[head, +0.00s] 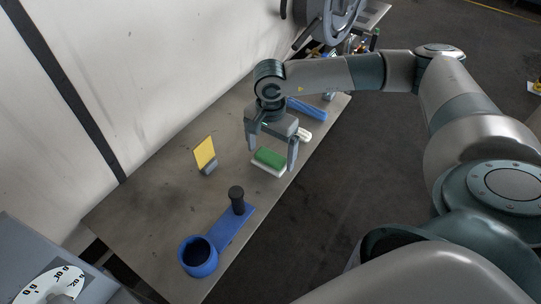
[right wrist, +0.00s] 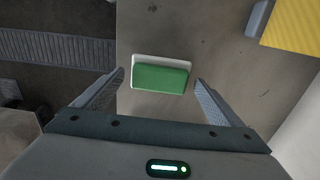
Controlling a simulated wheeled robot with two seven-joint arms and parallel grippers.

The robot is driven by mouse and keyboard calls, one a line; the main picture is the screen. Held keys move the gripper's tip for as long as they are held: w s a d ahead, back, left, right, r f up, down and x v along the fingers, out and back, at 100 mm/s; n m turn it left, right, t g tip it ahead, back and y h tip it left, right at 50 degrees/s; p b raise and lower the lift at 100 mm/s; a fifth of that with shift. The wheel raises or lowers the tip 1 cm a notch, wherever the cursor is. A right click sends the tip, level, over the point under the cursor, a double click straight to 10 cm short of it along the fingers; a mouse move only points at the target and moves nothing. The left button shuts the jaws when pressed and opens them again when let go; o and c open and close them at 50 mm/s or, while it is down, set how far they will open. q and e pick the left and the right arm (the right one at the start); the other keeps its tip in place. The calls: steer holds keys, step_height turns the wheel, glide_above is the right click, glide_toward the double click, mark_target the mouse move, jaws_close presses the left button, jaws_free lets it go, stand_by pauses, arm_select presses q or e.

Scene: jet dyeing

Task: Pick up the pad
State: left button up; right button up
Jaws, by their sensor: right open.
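The pad (head: 270,158) is a green block with a white layer beneath, lying on the grey table. In the right wrist view the pad (right wrist: 160,77) lies between and just beyond my fingertips, with its long side across the gap. My right gripper (head: 270,155) is open above the pad, one finger on each side of it in the head view. The right gripper's fingers (right wrist: 159,83) also show spread and empty in the right wrist view. I cannot tell the exact height between fingertips and pad. My left gripper is not in view.
A yellow card (head: 205,152) in a grey stand is left of the pad. A blue holder with a round cup (head: 198,257) and black-knobbed post (head: 237,200) stands nearer. A white item (head: 304,135) and a blue bar (head: 307,109) lie behind. The table edge is close on the right.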

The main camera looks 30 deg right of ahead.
mark_target(273, 155)
steer(key=c, duration=1.2)
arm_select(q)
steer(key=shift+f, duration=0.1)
arm_select(e)
steer(key=shift+r, duration=0.1)
steer(key=shift+c, duration=0.2)
steer(key=shift+r+b, duration=0.4)
steer(key=shift+b, duration=0.05)
steer(key=r+b, duration=0.2)
steer(key=r, duration=0.1)
steer(key=shift+d+r, duration=0.1)
steer(key=shift+d, duration=0.3)
arm_select(q)
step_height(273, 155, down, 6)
steer(key=b, duration=0.3)
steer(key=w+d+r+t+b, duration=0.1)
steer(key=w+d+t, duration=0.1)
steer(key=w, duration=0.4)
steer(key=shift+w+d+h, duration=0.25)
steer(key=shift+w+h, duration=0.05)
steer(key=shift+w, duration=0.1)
arm_select(e)
steer(key=s+d+r, duration=0.1)
steer(key=d+r, duration=0.6)
steer(key=d, duration=0.3)
steer(key=shift+s+d, duration=0.2)
steer(key=shift+d, duration=0.2)
